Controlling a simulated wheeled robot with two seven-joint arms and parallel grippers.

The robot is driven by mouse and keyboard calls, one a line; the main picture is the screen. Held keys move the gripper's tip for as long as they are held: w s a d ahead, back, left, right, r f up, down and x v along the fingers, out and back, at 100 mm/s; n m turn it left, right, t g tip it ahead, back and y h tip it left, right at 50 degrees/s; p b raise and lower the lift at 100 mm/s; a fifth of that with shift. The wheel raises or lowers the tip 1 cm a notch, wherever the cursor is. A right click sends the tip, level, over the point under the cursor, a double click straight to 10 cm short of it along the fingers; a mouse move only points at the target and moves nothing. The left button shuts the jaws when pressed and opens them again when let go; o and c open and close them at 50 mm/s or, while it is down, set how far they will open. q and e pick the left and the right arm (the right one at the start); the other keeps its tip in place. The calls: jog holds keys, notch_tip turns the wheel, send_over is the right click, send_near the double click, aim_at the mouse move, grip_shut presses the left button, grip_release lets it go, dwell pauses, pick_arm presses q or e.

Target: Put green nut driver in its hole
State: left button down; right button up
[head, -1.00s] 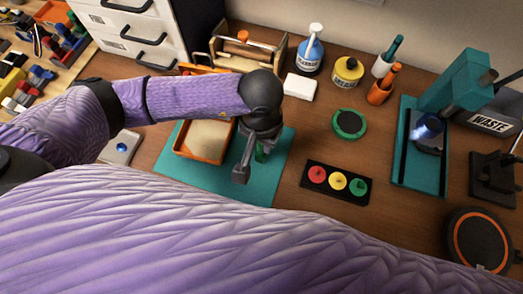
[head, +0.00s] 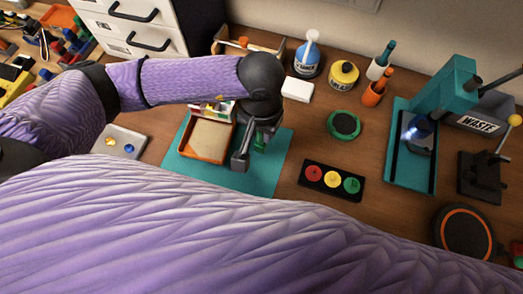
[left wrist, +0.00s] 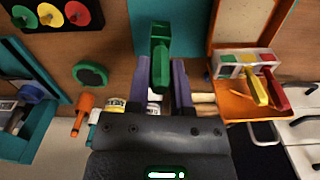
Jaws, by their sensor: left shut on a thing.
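My left gripper (head: 251,151) is shut on the green nut driver (head: 264,134), above the right part of the teal mat (head: 187,172). In the left wrist view the green nut driver (left wrist: 160,52) sticks out between the two fingers (left wrist: 163,85). Its lower end is hidden. A pale holder with green, yellow and red squares (left wrist: 243,58) stands in the orange tray (left wrist: 253,108); a yellow and a red driver (left wrist: 269,88) are at its yellow and red squares. In the head view my arm partly covers this holder (head: 211,113). My right gripper is not in view.
A black plate with red, yellow and green discs (head: 333,180) lies right of the mat. A green round pad (head: 344,125), bottles and a teal press (head: 440,100) stand further right and back. A grey plate (head: 119,142) with small yellow and blue parts is at the left.

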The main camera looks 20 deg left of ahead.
pick_arm(q)
jog(key=w+a+r+n+g, duration=0.1)
jog(key=w+a+r, duration=0.3)
jog(key=w+a, duration=0.5)
jog(key=a+n, duration=0.1)
jog(key=a, duration=0.2)
jog(key=shift+w, duration=0.2)
jog(key=shift+r, duration=0.1)
jog(key=f+b, duration=0.2)
jog(key=b, duration=0.1)
jog(key=f+b, duration=0.1)
jog(key=f, duration=0.1)
jog(key=shift+s+d+f+b, duration=0.1)
jog(key=shift+s+b, duration=0.15)
jog(key=shift+b, duration=0.1)
